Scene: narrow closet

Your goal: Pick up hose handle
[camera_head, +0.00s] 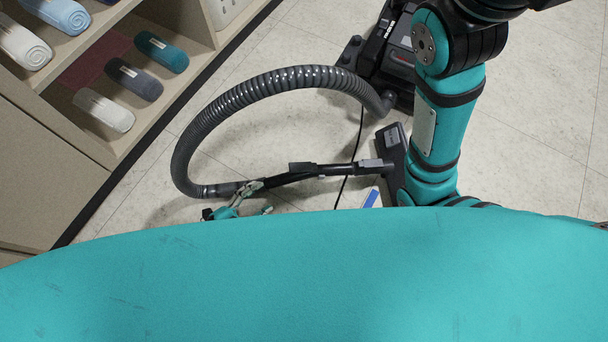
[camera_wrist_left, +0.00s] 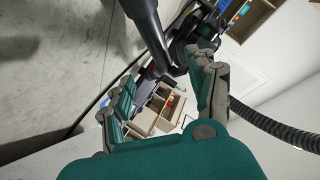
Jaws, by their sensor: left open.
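The hose handle (camera_head: 312,169) is a dark grip and tube lying low over the floor, joined to a grey ribbed hose (camera_head: 262,86) at its left end and to the floor head (camera_head: 392,150) at its right. My left gripper (camera_head: 258,198) is open beside the handle's left end, one finger close to it; contact cannot be told. In the left wrist view the left gripper (camera_wrist_left: 160,68) has its fingers spread, with a dark tube (camera_wrist_left: 147,28) reaching toward the gap. My right arm shows at the right; its gripper is hidden behind my teal body.
The vacuum's body (camera_head: 388,50) stands behind, partly covered by my right arm. A shelf (camera_head: 178,112) with several rolled towels (camera_head: 162,52) is at the upper left. A cable crosses the pale tiles. A small blue and white item (camera_head: 372,197) lies near the floor head. Floor inside the hose loop is clear.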

